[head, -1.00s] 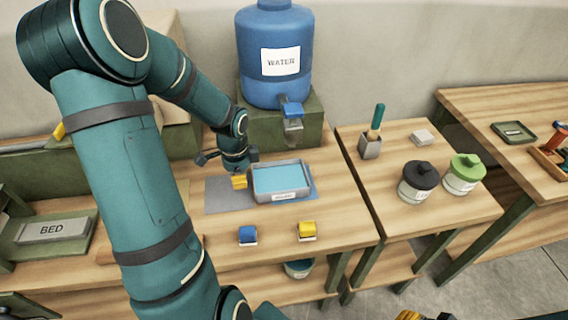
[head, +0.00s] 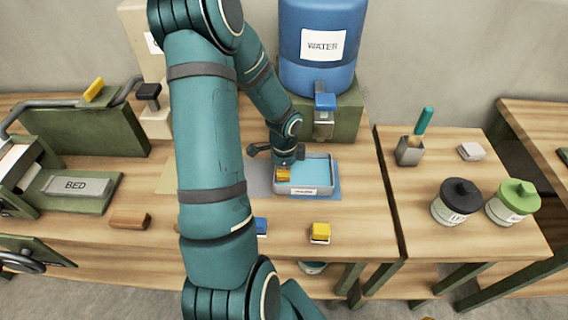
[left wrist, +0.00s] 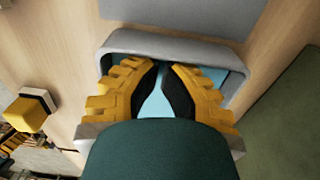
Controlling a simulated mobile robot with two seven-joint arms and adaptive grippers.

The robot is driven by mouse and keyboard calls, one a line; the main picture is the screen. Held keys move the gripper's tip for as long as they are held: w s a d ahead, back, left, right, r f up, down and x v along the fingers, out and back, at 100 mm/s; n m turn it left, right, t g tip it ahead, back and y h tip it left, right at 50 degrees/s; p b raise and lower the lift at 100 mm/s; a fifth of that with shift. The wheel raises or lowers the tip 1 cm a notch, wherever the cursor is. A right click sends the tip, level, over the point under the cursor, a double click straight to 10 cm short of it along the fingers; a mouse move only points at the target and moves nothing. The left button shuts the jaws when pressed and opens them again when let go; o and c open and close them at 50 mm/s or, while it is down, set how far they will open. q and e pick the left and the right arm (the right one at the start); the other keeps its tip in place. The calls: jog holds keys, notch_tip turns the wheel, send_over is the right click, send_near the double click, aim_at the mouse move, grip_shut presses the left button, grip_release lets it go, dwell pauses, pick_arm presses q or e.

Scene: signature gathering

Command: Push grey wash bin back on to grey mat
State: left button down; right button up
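The grey wash bin (head: 304,191) holds pale blue water and has a label on its front. It stands mostly on a blue mat (head: 338,188). The grey mat (head: 258,180) lies just left of it; it also shows in the left wrist view (left wrist: 185,14). My left gripper (head: 284,174) is at the bin's left part. In the left wrist view its yellow fingers with black pads (left wrist: 162,78) are over or inside the bin (left wrist: 170,43), tips close together with blue between them. Whether they touch the bin is unclear. My right gripper is not in view.
A blue water jug (head: 318,45) on a green stand (head: 347,110) is behind the bin. A yellow-topped block (head: 320,232) and a partly hidden blue one (head: 261,226) lie in front. The right table holds a brush holder (head: 409,150) and lidded jars (head: 456,203).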

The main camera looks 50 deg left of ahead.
pick_arm(q)
jog(key=shift+f, duration=0.7)
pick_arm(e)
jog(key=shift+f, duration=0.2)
